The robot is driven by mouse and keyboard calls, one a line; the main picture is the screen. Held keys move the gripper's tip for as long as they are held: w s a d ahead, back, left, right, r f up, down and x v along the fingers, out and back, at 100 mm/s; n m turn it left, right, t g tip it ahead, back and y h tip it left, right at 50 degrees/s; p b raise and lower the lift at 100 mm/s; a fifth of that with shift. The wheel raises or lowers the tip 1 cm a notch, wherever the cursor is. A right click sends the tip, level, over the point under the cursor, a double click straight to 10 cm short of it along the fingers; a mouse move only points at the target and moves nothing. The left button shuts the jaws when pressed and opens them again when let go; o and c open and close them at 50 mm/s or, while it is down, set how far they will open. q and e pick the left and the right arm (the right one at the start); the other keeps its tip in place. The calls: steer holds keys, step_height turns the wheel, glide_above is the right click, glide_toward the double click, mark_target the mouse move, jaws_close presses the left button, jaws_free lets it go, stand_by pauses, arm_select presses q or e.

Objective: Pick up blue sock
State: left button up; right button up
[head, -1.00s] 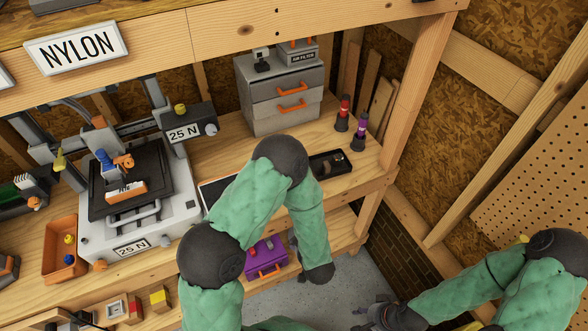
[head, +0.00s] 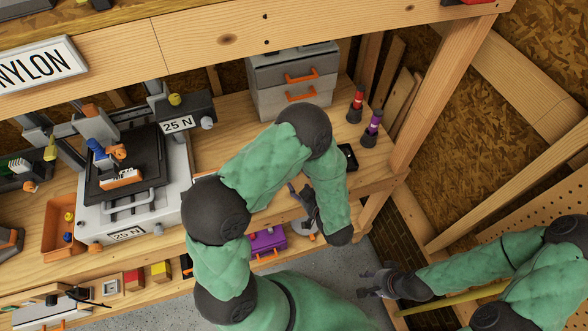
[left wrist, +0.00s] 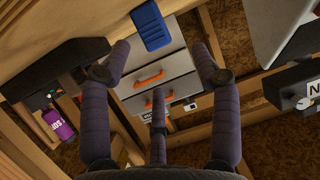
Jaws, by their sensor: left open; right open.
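In the left wrist view a small blue ribbed piece (left wrist: 151,26), which looks like the blue sock, lies on the wooden bench in front of the grey drawers. In the head view that spot is hidden behind my left arm. My left gripper (head: 304,199) is over the bench's front edge. Its spread fingers also show in the left wrist view (left wrist: 161,65), open and empty, with the blue piece beyond them, apart from them. My right gripper (head: 369,283) is open and empty, low at the right, away from the bench.
The grey drawers (head: 290,82) stand at the back of the bench. Red (head: 356,104) and purple (head: 371,129) bottles stand at its right end. The printer (head: 135,188) and orange bin (head: 58,234) are at left. A purple case (head: 268,241) sits below. A wooden post bounds the right.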

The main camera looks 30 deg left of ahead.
arm_select(q)
steer(key=shift+w+d+b+x, duration=0.1)
steer(key=shift+b+x, duration=0.25)
steer(key=shift+x, duration=1.35)
steer(key=shift+w+d+b+x, duration=0.15)
steer(key=shift+b+x, duration=0.15)
steer(key=shift+x, duration=1.35)
steer(key=shift+f, duration=0.15)
steer(key=c, duration=0.8)
